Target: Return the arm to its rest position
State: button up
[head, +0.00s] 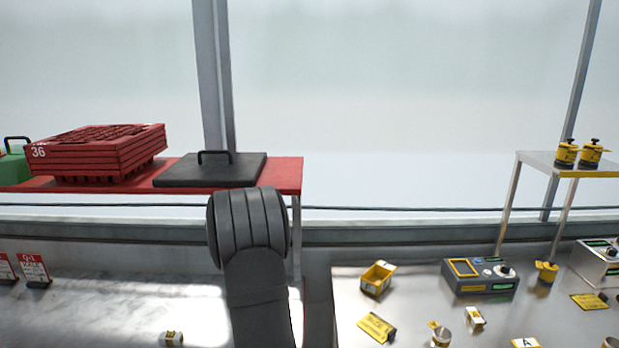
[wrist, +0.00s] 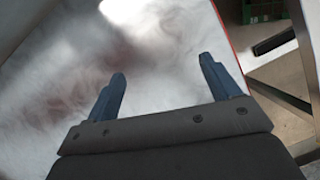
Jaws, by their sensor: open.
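My gripper (wrist: 162,84) shows in the wrist view with its two blue fingers spread wide apart. Nothing is between them. Behind the fingers is a bare, shiny metal surface with blurred reflections. In the head view my dark grey arm rises at the middle, in front of the red shelf. The gripper itself cannot be seen in the head view.
A red shelf (head: 284,173) holds stacked red trays (head: 95,155) and a black lid with a handle (head: 210,172). The right metal table carries a yellow box (head: 377,278), a control box (head: 480,277) and small yellow items. The left table (head: 110,305) is mostly clear.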

jog(key=w+d+r+m+h, duration=0.1)
jog(key=w+d+m, duration=0.1)
jog(key=d, duration=0.9)
jog(key=w+d+m, duration=0.2)
jog(key=w+d, duration=0.1)
jog(key=d, duration=0.8)
jog(key=s+d+r+m+g, duration=0.1)
jog(key=s+d+m, duration=0.1)
jog(key=d, duration=1)
jog(key=s+d+m+g+h, duration=0.1)
jog(key=d+m, duration=0.1)
jog(key=d, duration=1)
jog(key=shift+s+r+h, duration=0.3)
jog(key=shift+s+r, duration=0.05)
jog(key=shift+s, duration=0.05)
jog(key=shift+a, duration=0.1)
jog(key=w+a+n, duration=0.1)
jog(key=a, duration=0.9)
jog(key=w+a+f+n+t+y, duration=0.1)
jog(key=w+a+n, duration=0.1)
jog(key=a, duration=0.8)
jog(key=shift+w+a, duration=0.25)
jog(key=shift+a, duration=0.1)
jog(key=shift+f, duration=0.1)
jog(key=shift+d, duration=0.1)
